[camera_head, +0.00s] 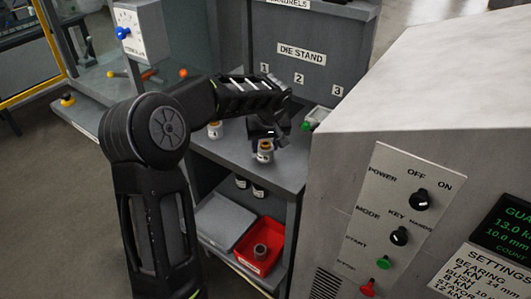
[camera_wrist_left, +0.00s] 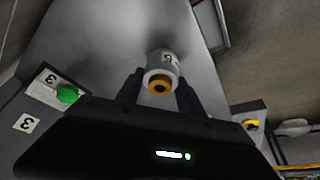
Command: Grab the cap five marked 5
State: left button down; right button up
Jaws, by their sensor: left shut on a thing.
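A small pale cylindrical cap with an orange-brown end (camera_head: 264,152) is just below my left gripper (camera_head: 263,138) near the shelf's front edge in the head view. In the left wrist view the cap (camera_wrist_left: 163,69) sits between the two dark fingers (camera_wrist_left: 160,92). It has a dark mark on its side that looks like a 5, seen turned. My left gripper is shut on this cap. I cannot tell whether the cap touches the shelf. My right gripper is in neither view.
A similar cap (camera_head: 214,130) stands on the grey shelf (camera_head: 290,172) to the left. The die stand (camera_head: 300,72) with spots 1, 2 and 3 is behind. The large machine housing (camera_head: 420,120) closes off the right. A red bin (camera_head: 247,253) is on the lower shelf.

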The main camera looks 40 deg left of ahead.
aim_at(266, 143)
pick_arm(q)
jog(key=shift+r, duration=0.1)
notch_tip(266, 143, up, 10)
jog(key=shift+f, duration=0.1)
dwell(0.5)
dwell(0.5)
